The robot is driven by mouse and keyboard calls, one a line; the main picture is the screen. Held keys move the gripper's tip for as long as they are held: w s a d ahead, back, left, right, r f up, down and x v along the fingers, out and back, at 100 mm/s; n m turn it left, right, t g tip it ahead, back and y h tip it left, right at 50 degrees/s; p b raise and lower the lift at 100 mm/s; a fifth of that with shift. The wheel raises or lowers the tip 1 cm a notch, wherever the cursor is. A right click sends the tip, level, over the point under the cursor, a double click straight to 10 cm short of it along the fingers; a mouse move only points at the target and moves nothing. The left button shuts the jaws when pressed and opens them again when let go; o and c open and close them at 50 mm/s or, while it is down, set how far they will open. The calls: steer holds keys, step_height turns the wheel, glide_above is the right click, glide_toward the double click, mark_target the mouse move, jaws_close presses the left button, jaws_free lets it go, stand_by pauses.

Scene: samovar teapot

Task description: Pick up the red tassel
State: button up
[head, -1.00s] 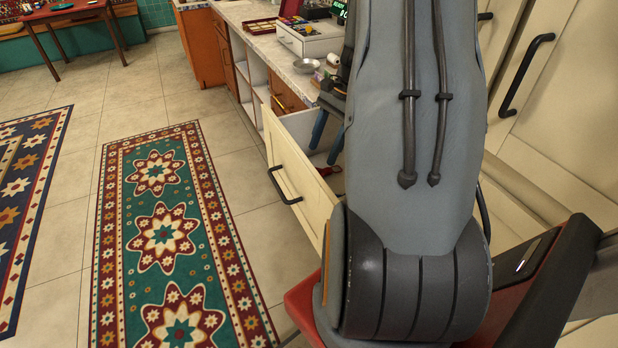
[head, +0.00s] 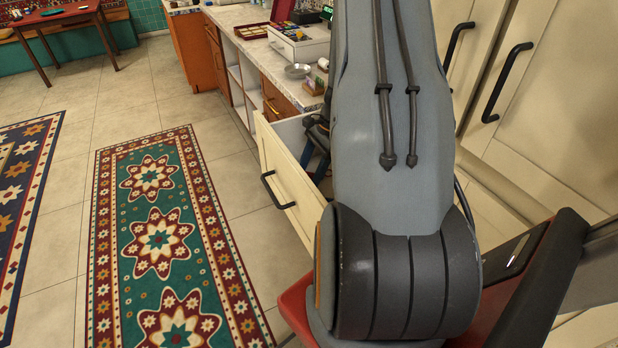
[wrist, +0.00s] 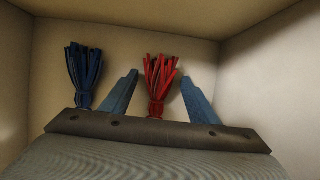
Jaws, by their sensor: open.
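The tassel's lower end is hidden behind the gripper's dark bar. I cannot tell whether a finger touches it. In the head view a blue finger of my gripper (head: 319,160) shows inside the open drawer (head: 290,188), partly hidden by my arm. The red tassel does not show there.
A dark blue tassel (wrist: 85,72) is left of the left finger in the wrist view. Drawer walls close in at the back and right. A counter (head: 262,55) with a metal dish (head: 298,70) lies beyond the drawer. A patterned rug (head: 160,240) covers the floor at left.

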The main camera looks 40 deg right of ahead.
mark_target(310, 175)
steer(key=shift+c, duration=0.5)
steer(key=c, duration=1)
step_height(310, 175, up, 10)
steer(key=shift+b, duration=0.85)
